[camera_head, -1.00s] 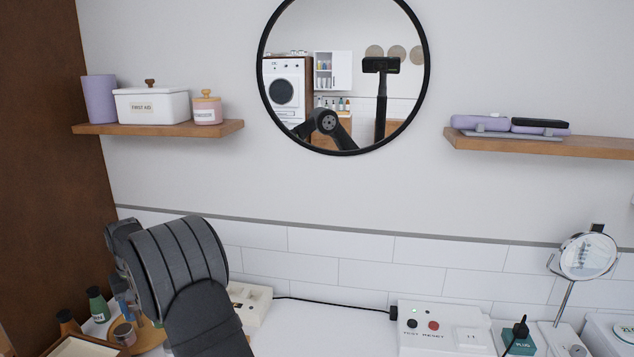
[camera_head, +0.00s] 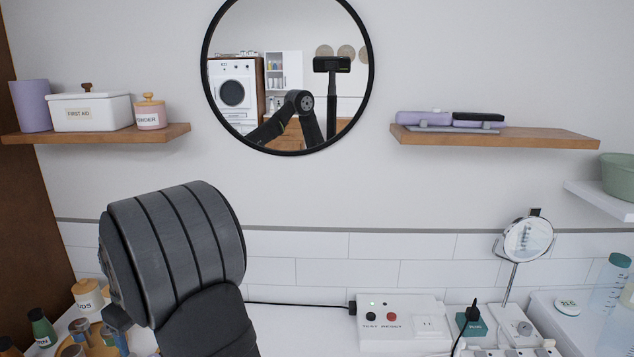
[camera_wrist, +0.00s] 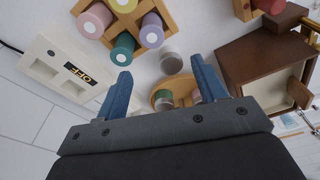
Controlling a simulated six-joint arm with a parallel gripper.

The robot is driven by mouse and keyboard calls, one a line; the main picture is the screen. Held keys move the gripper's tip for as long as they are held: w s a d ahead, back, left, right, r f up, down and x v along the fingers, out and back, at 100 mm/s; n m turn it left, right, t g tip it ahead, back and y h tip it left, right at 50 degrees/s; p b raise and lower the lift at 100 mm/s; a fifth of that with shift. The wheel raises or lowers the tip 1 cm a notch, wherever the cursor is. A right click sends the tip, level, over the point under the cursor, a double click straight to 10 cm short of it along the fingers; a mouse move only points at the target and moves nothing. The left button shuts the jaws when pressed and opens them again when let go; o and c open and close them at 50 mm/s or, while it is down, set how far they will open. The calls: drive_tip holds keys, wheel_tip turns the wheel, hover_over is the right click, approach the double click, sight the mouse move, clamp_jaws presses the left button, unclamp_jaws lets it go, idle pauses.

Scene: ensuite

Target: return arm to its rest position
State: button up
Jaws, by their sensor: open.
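My gripper (camera_wrist: 165,92) shows in the wrist view with its two blue fingers spread apart. Nothing sits gripped between the fingertips. Beyond them lie a round wooden tray (camera_wrist: 160,88) with small jars and, farther up, a wooden holder (camera_wrist: 132,27) with several coloured round-topped items. In the head view my dark grey arm fills the lower left, bent above the counter, and it hides part of the counter. The gripper's fingers are not clearly visible there.
A white box with an OFF label (camera_wrist: 70,72) and a brown wooden box (camera_wrist: 265,70) flank the gripper's view. A white panel box (camera_head: 402,322), a teal box (camera_head: 470,322) and a small mirror (camera_head: 528,240) stand right.

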drive_tip(key=s+d+n, duration=0.1)
drive_tip(key=s+d, duration=0.2)
drive_tip(key=d, duration=0.1)
drive_tip(key=s+a+f, duration=0.1)
drive_tip(key=a+f, duration=0.1)
drive_tip(key=a, duration=0.1)
drive_tip(key=s+a+f, duration=0.1)
drive_tip(key=a+f, duration=0.1)
drive_tip(key=a, duration=0.1)
drive_tip(key=s+a+f, duration=0.1)
drive_tip(key=a+f, duration=0.2)
drive_tip(key=shift+s, duration=0.4)
drive_tip(key=o, duration=0.8)
drive_tip(key=w+a+r+n+y, duration=0.15)
drive_tip(key=w+r, duration=0.45)
drive_tip(key=r, duration=0.7)
drive_tip(key=w+r+n+y, duration=0.15)
drive_tip(key=w+r, duration=0.45)
drive_tip(key=r, duration=0.6)
drive_tip(key=x, duration=0.9)
drive_tip(key=shift+a, duration=0.3)
drive_tip(key=shift+f, duration=0.1)
